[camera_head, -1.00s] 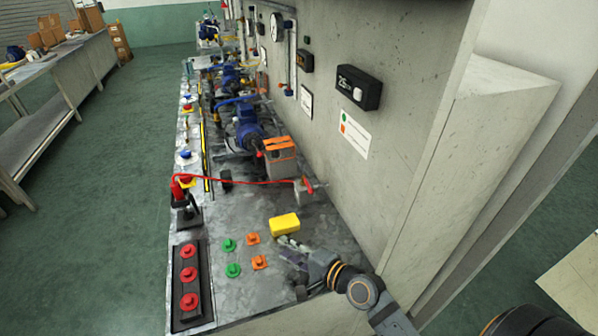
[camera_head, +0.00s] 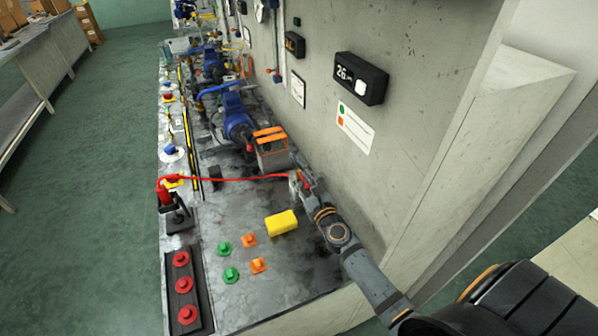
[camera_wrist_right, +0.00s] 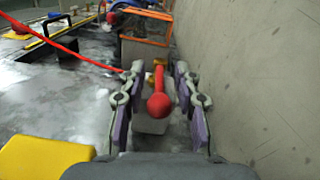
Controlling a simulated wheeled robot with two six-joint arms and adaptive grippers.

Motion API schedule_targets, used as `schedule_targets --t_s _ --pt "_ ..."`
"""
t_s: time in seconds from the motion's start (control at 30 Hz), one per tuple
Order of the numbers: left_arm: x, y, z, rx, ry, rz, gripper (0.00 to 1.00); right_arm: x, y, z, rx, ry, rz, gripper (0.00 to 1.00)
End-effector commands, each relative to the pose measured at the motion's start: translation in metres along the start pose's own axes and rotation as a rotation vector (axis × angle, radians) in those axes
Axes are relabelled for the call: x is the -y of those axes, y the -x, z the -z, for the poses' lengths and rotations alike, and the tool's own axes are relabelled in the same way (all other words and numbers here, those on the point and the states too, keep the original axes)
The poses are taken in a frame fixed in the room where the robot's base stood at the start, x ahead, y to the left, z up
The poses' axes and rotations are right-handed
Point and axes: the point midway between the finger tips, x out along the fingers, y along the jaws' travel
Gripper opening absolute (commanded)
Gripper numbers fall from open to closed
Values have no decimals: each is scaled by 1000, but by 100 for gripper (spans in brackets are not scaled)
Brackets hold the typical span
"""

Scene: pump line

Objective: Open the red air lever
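The red air lever (camera_wrist_right: 159,104) has a rounded knob end and sits on a grey block with a brass fitting, close to the wall. In the head view it is small and partly covered by my right gripper (camera_head: 304,184). In the right wrist view my right gripper (camera_wrist_right: 158,85) is open, with one finger on each side of the lever. Gaps show between the lever and both fingers, so it is not gripped. My left gripper is not in view.
A red hose (camera_head: 235,179) runs from the lever's block to a red tool on a black stand (camera_head: 178,218). A yellow block (camera_head: 281,223), green and orange knobs and a red-button panel (camera_head: 184,287) are nearer. An orange-topped box (camera_head: 271,150) stands beyond. The wall is close on the right.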

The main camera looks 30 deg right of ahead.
Motion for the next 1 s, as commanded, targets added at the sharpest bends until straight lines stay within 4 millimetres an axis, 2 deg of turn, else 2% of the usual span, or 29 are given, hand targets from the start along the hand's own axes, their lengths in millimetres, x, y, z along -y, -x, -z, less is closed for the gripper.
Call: schedule_targets --t_s 0.1,0.2,0.53,0.77,1.0 --pt "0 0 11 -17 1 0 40 0 -20 0 1 1 0 32" --pt "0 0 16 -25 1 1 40 0 -30 0 0 1 0 32" --pt "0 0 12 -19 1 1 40 0 -34 0 0 1 -1 32" --pt "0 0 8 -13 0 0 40 0 -34 0 0 2 -1 1" --pt "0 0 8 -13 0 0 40 0 -34 0 0 2 -1 0"
